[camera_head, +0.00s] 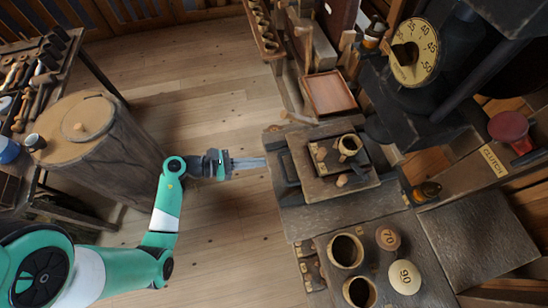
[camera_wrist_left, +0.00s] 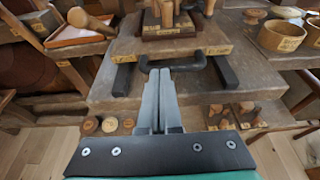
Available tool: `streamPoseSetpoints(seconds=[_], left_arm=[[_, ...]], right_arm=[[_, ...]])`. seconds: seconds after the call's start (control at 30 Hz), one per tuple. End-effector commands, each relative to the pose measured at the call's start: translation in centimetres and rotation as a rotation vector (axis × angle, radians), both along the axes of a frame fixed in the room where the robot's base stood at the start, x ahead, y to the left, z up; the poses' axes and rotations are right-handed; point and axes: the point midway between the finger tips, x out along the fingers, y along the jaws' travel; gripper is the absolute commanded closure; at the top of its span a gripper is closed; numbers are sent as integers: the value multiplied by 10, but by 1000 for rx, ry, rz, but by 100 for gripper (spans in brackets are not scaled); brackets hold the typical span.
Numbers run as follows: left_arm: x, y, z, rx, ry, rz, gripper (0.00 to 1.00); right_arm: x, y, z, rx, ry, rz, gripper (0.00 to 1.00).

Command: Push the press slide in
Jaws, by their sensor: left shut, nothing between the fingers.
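The press slide (camera_head: 310,185) is a flat wooden board on a grey-brown bench. A dark handle (camera_head: 283,168) stands out from its left side, towards my left arm. The handle also shows in the left wrist view (camera_wrist_left: 205,62), just beyond my fingers. The slide carries a dark wooden block with a small round cup (camera_head: 350,144) and pegs. My left gripper (camera_head: 264,162) is shut and empty, its fingertips pointing at the handle. In the left wrist view the fingertips (camera_wrist_left: 158,72) are close to the handle; I cannot tell whether they touch. My right gripper is not in view.
A round dial (camera_head: 414,52) and dark machine parts stand behind the slide, with a red knob (camera_head: 511,128) at right. Cups and discs marked 70 (camera_head: 388,238) and 90 (camera_head: 405,277) sit nearer. A stump (camera_head: 85,125) stands left; the floor between is clear.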

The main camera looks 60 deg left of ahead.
Motion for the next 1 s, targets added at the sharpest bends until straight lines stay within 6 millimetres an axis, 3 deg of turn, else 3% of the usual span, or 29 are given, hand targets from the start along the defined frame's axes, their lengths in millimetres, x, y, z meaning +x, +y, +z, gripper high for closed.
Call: streamPoseSetpoints(seconds=[0.3, 0.5, 1.0], left_arm=[[52, -21, -19, 0, 0, -6, 100], [76, -30, -26, 0, -1, -2, 100], [84, -29, -27, -1, -1, 9, 100]], right_arm=[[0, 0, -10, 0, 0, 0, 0], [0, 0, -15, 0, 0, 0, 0], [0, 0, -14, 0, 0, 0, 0]])
